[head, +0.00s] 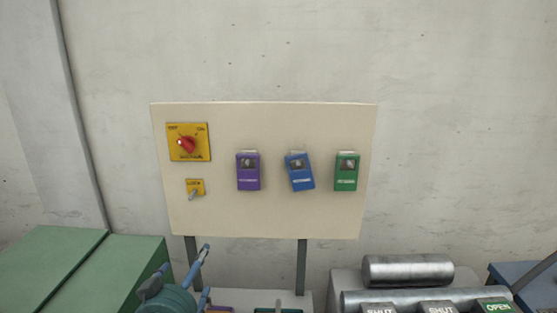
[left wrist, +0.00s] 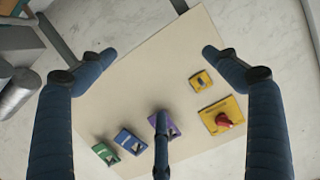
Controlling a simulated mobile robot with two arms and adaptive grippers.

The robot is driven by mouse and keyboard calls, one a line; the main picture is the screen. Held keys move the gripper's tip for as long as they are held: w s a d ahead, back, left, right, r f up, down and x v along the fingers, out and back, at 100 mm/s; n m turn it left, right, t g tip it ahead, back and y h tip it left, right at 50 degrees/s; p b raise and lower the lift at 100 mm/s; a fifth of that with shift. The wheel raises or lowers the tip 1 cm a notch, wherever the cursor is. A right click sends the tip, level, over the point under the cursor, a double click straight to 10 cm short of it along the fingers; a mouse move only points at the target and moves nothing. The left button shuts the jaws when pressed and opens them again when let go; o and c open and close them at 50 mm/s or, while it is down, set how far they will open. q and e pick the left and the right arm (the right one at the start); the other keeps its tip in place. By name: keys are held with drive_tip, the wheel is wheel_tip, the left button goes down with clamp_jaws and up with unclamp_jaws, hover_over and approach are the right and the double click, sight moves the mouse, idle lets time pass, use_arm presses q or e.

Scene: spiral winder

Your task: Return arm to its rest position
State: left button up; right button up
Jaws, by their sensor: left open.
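My left gripper (head: 184,275) is at the bottom left of the head view, in front of and below the cream panel (head: 275,215). Its blue fingers are spread and point up toward the panel. In the left wrist view the gripper (left wrist: 158,62) is open, with nothing between its fingers. The panel (left wrist: 145,75) appears turned over behind them, and one finger covers part of the purple padlock-like tag (left wrist: 174,130). My right gripper is not in view.
The panel carries a red rotary switch (head: 186,145), a small yellow lock plate (head: 195,187), and purple (head: 248,172), blue (head: 299,172) and green (head: 346,172) tags. A green cabinet (head: 45,265) stands left, metal rollers (head: 408,270) right. Clear wall lies above.

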use_arm(q)
drive_tip(key=s+d+f+m+g+h, duration=0.1)
drive_tip(key=s+f+g, duration=0.5)
drive_tip(key=s+f, duration=0.8)
drive_tip(key=s+d+f+m+g, duration=0.1)
drive_tip(key=s+f+g, duration=0.5)
drive_tip(key=s+f, duration=0.85)
drive_tip(key=s+f+g+b, duration=0.1)
drive_tip(key=s+f, duration=0.2)
drive_tip(key=f, duration=0.9)
drive_tip(key=s+f, duration=0.4)
drive_tip(key=f, duration=0.9)
drive_tip(key=s+a+f+g, duration=0.1)
drive_tip(key=s+a+f, duration=0.1)
drive_tip(key=s+f, duration=1.2)
drive_tip(key=shift+s+a+f+b, duration=0.4)
drive_tip(key=shift+s+b, duration=0.05)
drive_tip(key=shift+s, duration=0.45)
